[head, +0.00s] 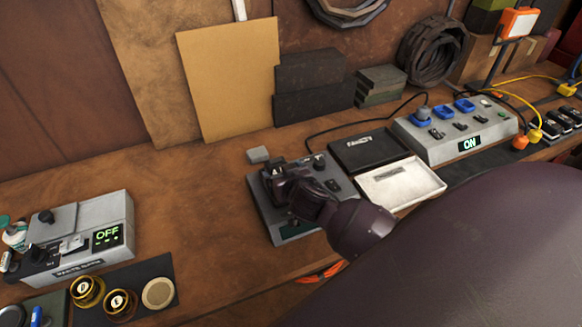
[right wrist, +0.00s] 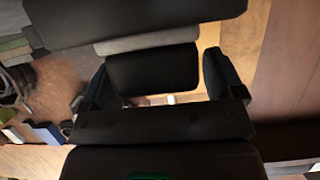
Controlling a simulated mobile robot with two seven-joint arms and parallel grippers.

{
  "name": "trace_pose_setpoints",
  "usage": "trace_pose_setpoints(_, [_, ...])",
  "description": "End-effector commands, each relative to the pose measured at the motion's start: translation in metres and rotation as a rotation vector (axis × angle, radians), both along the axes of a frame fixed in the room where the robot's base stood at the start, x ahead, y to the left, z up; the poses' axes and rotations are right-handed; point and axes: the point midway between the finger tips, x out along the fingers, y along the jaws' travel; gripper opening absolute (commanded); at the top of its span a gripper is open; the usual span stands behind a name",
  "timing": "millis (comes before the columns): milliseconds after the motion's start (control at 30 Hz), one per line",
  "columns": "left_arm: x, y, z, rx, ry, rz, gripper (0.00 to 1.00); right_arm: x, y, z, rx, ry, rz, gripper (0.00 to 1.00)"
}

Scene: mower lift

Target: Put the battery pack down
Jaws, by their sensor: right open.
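My right gripper (head: 284,186) is over a grey charger-like box (head: 262,210) in the middle of the bench in the head view. In the right wrist view my right gripper (right wrist: 155,88) is open, with one finger on each side of a black block (right wrist: 152,70) with a grey band, which looks like the battery pack. A gap shows between the block and the right-hand finger; on the left I cannot tell touching from apart. In the head view my gripper and wrist hide much of the pack and box. My left gripper is not in view.
A black tray (head: 368,148) and a white tray (head: 402,184) lie right of the box. Behind them is a grey power unit (head: 455,133) showing ON. A grey unit (head: 95,228) showing OFF stands left. Bare wood lies between it and the box.

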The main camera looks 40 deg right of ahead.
Motion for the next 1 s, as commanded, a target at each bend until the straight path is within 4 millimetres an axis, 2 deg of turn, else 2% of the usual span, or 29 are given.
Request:
trace_pose_setpoints(167, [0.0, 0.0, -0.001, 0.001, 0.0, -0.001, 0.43, -0.02, 0.005, 0.01, 0.003, -0.001, 0.001, 0.87])
trace_pose_setpoints(600, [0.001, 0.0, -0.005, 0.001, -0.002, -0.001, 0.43, -0.091, 0.022, 0.04, 0.002, -0.001, 0.0, 0.87])
trace_pose_setpoints(800, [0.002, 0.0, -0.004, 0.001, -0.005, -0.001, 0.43, -0.105, 0.025, 0.047, 0.0, 0.0, 0.0, 0.87])
trace_pose_setpoints(1000, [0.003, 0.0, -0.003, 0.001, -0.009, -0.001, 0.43, -0.108, 0.026, 0.049, -0.001, -0.001, 0.0, 0.87])
